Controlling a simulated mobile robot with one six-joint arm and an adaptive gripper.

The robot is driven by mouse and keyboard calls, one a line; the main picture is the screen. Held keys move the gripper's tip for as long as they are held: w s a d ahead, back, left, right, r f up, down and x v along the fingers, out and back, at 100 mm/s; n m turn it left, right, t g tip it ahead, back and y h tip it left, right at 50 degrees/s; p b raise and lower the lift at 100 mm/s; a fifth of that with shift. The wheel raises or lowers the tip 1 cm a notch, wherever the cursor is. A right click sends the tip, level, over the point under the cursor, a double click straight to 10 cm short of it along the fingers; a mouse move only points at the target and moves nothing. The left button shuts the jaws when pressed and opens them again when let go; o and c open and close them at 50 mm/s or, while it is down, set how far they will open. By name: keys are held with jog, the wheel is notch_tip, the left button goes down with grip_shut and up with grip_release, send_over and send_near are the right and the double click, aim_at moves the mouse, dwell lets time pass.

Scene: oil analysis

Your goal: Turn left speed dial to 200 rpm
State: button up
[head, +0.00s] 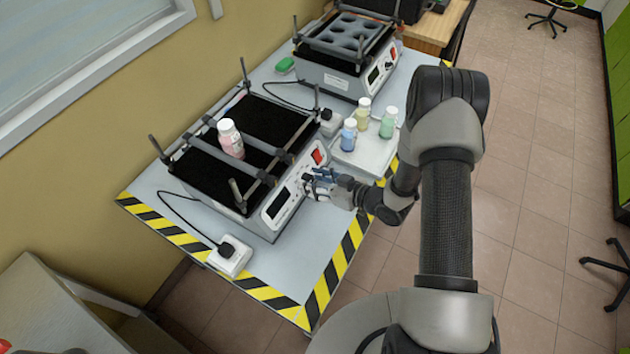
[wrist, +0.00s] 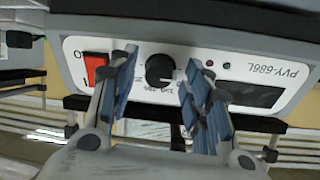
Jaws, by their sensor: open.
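The front shaker (head: 228,150), on the left in the head view, has a white control panel (wrist: 110,50) on its side. The wrist view shows this panel upside down. Its round black speed dial (wrist: 160,70) sits between a red switch (wrist: 95,68) and a dark display (wrist: 255,95). My gripper (wrist: 161,62) is open, with one blue-padded finger on each side of the dial. A gap shows between the fingers and the dial. The dial's scale numbers are partly hidden and too small to read. In the head view my gripper (head: 314,184) is at the panel.
A pink-labelled bottle (head: 230,138) stands on the front shaker between bars. Several small bottles (head: 363,112) stand on a white plate (head: 366,150) to the right. A second shaker (head: 345,55) stands behind. Striped tape (head: 345,245) marks the table edge.

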grip_shut()
dwell(0.5)
jog(key=shift+m, duration=0.4)
jog(key=m+p, duration=0.1)
jog(key=m, duration=0.1)
jog(key=m+p, duration=0.1)
jog(key=m, duration=0.1)
jog(key=shift+a+r+m+h+p, duration=0.1)
jog(key=shift+r+m+h+p, duration=0.1)
jog(key=shift+m+h+p, duration=0.15)
jog(key=m+p, duration=0.2)
jog(key=m, duration=0.3)
jog(key=shift+r+m+h, duration=0.1)
jog(key=shift+m+h, duration=0.15)
jog(key=shift+h, duration=0.1)
jog(key=m+g+p, duration=0.1)
jog(key=m+p, duration=0.1)
jog(key=m, duration=0.3)
jog(key=shift+p, duration=0.4)
jog(key=m+p, duration=0.1)
jog(key=m, duration=0.4)
jog(key=shift+w+g+p, duration=0.1)
jog(key=shift+g+p, duration=0.3)
